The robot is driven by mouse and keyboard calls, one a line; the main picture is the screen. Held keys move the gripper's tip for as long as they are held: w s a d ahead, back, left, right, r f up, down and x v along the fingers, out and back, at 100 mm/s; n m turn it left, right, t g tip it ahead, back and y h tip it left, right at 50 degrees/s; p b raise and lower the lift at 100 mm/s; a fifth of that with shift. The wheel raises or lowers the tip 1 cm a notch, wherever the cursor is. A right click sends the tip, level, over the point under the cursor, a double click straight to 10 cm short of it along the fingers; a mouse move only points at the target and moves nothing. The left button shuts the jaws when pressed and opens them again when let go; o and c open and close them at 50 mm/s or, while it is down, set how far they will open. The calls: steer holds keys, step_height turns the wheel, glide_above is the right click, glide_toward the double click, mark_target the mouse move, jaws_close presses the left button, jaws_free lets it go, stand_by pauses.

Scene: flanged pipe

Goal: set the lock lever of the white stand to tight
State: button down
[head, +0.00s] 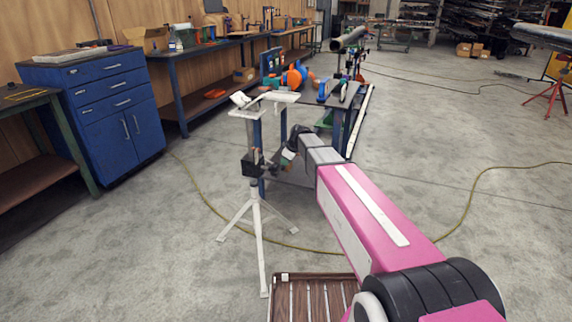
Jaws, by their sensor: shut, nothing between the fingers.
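The white stand (261,232) is upright on the concrete floor on splayed tripod legs, left of my arm. Its white top (265,105) carries white pieces. A dark block (251,165) sits around its column at mid height. The lock lever is too small and dark to make out against this block, so its setting cannot be told. My gripper (272,168) is small and dark, close to the right side of the block. It is shut and appears empty. Whether it touches the block or lever cannot be told.
A dark blue bench (330,92) with tools, orange and blue parts and a pipe (348,39) stands behind the stand. A blue drawer cabinet (95,110) is at left. A yellow hose (205,208) crosses the otherwise open floor.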

mark_target(284, 167)
steer(key=d+r+g, duration=0.1)
steer(key=d+r, duration=0.2)
steer(key=r, duration=0.8)
steer(key=x, duration=0.8)
steer(key=d+x, duration=0.1)
steer(key=x, duration=0.4)
steer(key=shift+s+f, duration=0.35)
steer(key=shift+f+y, duration=0.5)
steer(key=shift+f, duration=0.45)
steer(key=shift+w+a+f+t+y, duration=0.15)
steer(key=shift+f+t+y, duration=0.35)
steer(key=shift+f+y, duration=0.35)
